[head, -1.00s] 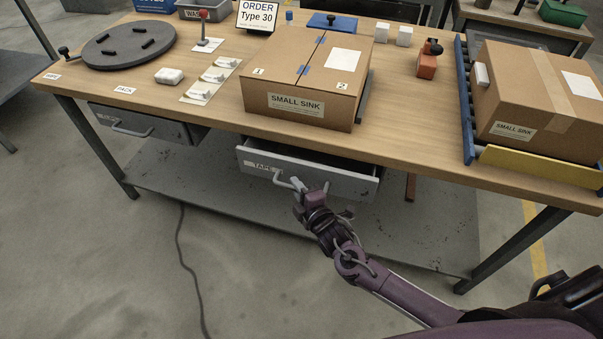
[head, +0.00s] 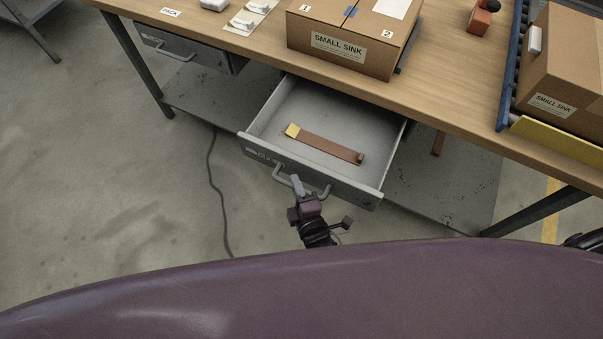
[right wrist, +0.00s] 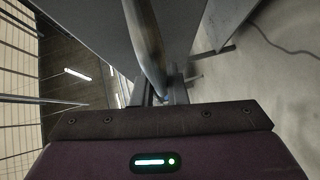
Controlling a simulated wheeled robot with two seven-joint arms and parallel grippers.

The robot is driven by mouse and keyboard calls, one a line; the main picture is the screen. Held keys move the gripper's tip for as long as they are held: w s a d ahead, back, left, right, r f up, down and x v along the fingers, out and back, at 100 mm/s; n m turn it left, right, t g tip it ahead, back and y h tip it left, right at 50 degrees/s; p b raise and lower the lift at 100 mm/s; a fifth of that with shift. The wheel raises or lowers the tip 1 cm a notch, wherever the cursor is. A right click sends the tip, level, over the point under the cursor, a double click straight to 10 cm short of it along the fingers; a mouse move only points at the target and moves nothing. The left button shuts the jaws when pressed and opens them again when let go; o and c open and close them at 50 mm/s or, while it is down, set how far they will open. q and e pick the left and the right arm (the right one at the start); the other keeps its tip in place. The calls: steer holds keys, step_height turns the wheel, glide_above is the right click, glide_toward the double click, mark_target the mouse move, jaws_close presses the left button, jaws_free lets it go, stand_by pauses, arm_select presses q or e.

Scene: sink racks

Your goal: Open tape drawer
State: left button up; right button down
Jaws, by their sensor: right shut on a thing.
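The grey tape drawer (head: 271,115) hangs under the wooden workbench and is pulled well out, its inside visible from above. A brown strip-shaped tool (head: 328,147) with a yellow end lies on the drawer floor. My right gripper (head: 298,186) is at the front of the drawer, shut on its bar handle (head: 282,174). In the right wrist view the handle bar (right wrist: 146,45) runs between the fingers (right wrist: 161,92). My left gripper is not in view.
A second closed drawer (head: 185,48) is at the left under the bench (head: 450,90). A small sink box (head: 350,45) stands on the bench, another box (head: 565,70) on the roller rack at right. A cable (head: 212,185) lies on the floor.

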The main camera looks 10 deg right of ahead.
steer(key=shift+s+a, duration=0.1)
steer(key=shift+s, duration=0.05)
steer(key=c, duration=1.5)
jaws_free()
steer(key=shift+o, duration=0.2)
steer(key=v, duration=0.7)
steer(key=shift+s, duration=0.35)
